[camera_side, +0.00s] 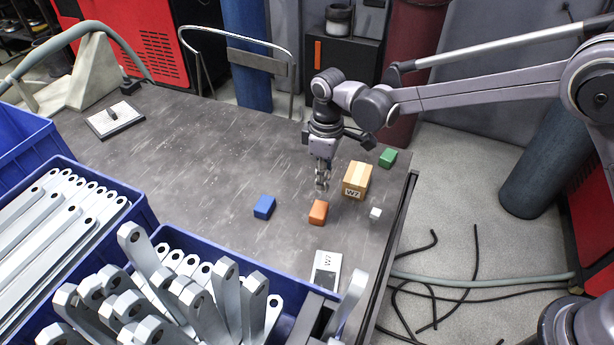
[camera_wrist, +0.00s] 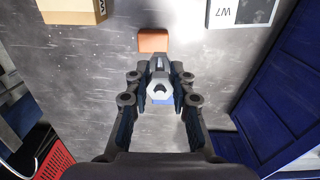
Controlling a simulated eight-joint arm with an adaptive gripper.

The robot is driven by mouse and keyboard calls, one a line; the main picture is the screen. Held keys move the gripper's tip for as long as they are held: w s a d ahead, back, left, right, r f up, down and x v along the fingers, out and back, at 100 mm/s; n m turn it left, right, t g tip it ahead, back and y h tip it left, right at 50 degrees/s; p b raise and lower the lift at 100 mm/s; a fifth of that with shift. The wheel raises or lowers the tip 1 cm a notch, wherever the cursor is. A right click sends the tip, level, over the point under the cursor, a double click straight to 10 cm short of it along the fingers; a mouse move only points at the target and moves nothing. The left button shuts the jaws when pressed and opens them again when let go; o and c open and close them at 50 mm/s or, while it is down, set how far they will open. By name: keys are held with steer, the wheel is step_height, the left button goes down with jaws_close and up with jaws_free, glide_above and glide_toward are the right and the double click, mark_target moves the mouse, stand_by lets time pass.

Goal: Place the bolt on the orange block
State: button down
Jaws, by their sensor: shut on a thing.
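My gripper (camera_side: 322,183) points down over the table, just behind the orange block (camera_side: 318,212) in the side view. It is shut on a grey bolt with a hexagonal head (camera_wrist: 159,88), clear of the table.
A blue block (camera_side: 264,207) lies left of the orange one. A wooden W7 box (camera_side: 356,181), a green block (camera_side: 388,157) and a small white cube (camera_side: 375,213) lie right. A W7-marked plate (camera_side: 326,268) and blue crates of brackets (camera_side: 149,215) are in front.

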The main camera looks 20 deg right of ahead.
steer(key=d+r+m, duration=0.1)
steer(key=d+r, duration=0.1)
steer(key=d, duration=0.9)
glide_above(319, 209)
step_height(319, 209, down, 7)
steer(key=shift+f, duration=2)
steer(key=shift+f, duration=0.1)
steer(key=c, duration=1.2)
jaws_free()
steer(key=shift+o, duration=0.2)
